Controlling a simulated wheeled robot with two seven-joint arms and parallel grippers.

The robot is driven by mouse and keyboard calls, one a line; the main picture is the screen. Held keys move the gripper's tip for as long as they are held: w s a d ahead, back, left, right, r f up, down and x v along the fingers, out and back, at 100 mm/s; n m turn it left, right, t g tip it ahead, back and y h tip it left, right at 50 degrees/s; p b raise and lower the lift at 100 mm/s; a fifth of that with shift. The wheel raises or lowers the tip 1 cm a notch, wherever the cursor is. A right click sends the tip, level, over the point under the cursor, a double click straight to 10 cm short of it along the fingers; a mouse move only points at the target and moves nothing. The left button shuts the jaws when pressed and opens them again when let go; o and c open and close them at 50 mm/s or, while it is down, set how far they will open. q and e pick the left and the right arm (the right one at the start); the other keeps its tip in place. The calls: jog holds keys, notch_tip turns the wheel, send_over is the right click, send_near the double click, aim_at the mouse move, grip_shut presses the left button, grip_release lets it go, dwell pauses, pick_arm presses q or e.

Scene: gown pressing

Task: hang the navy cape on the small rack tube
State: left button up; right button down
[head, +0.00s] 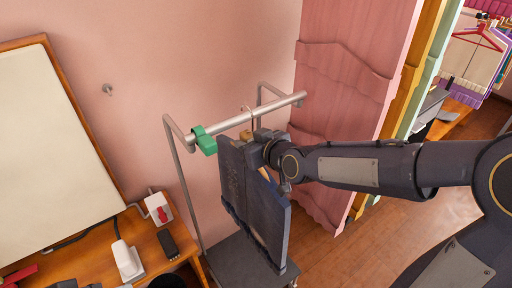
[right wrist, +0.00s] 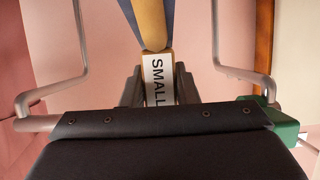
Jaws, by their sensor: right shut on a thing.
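The navy cape (head: 252,205) hangs from a wooden hanger beside the small rack tube (head: 233,122). My right gripper (head: 256,142) is shut on the hanger just above the cape's top edge. The tube's end also shows in the right wrist view (right wrist: 36,124). My left gripper is not in view.
A green clip (head: 204,140) sits on the tube's left end. A dark grey base (head: 240,262) lies beneath. Large pink panels (head: 345,85) stand close on the right. A wooden desk (head: 145,238) with small items is at the left. A far rack with a red hanger (head: 478,38) is upper right.

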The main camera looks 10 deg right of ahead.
jog(key=shift+w+a, duration=0.3)
jog(key=shift+w, duration=0.4)
jog(key=shift+w+a, duration=0.25)
jog(key=shift+w, duration=0.4)
jog(key=shift+w+f+b, duration=0.15)
jog(key=shift+f+b, duration=0.15)
jog(key=shift+f, duration=0.05)
jog(key=shift+f+b, duration=1.2)
jog(key=shift+b, duration=0.15)
jog(key=shift+f+b, duration=0.3)
jog(key=c, duration=1)
grip_release()
jog(key=shift+c, duration=0.2)
jog(key=shift+v, duration=0.95)
jog(key=shift+s+d+r, duration=0.2)
jog(key=shift+s, duration=0.35)
